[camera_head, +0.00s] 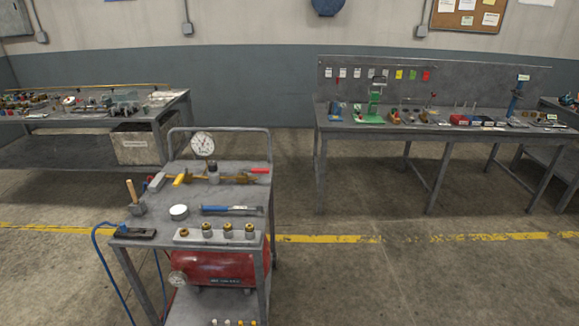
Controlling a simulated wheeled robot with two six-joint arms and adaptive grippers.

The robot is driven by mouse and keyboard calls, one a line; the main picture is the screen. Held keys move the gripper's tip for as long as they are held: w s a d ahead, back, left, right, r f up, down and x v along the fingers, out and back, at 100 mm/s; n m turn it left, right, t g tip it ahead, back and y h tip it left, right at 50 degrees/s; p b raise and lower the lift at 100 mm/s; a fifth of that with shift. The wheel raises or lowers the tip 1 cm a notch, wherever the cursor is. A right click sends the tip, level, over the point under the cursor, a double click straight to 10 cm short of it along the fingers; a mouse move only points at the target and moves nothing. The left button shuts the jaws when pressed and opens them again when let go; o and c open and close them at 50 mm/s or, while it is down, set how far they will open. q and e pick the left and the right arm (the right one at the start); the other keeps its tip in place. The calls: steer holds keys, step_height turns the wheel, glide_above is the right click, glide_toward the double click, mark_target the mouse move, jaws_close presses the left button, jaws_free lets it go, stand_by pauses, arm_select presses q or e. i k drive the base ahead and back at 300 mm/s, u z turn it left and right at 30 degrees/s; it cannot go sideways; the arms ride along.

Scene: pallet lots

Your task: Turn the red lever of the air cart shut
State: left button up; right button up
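The air cart (150,223) is a grey metal cart standing ahead of me, left of the picture's middle. The red lever (260,170) is at the right end of the brass pipe assembly (232,178) on the cart's top. It looks roughly level and in line with the pipe. A yellow lever (179,179) is at the left end. A round gauge (202,145) stands upright at the back of the pipe assembly. A red tank (217,267) with a second gauge (178,279) sits below the cart top. Neither of my grippers is in view.
On the cart top are a hammer (136,206), a white round lid or tape (179,212), a blue-handled tool (231,210) and a block with brass fittings (207,231). A blue hose (102,262) hangs at the left. Workbenches stand behind left and right; the right floor is clear.

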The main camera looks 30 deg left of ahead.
mark_target(253, 170)
steer(key=z, duration=0.3)
steer(key=i, duration=2.9)
steer(key=u, duration=1.65)
steer(key=i, duration=0.9)
steer(key=u, duration=0.85)
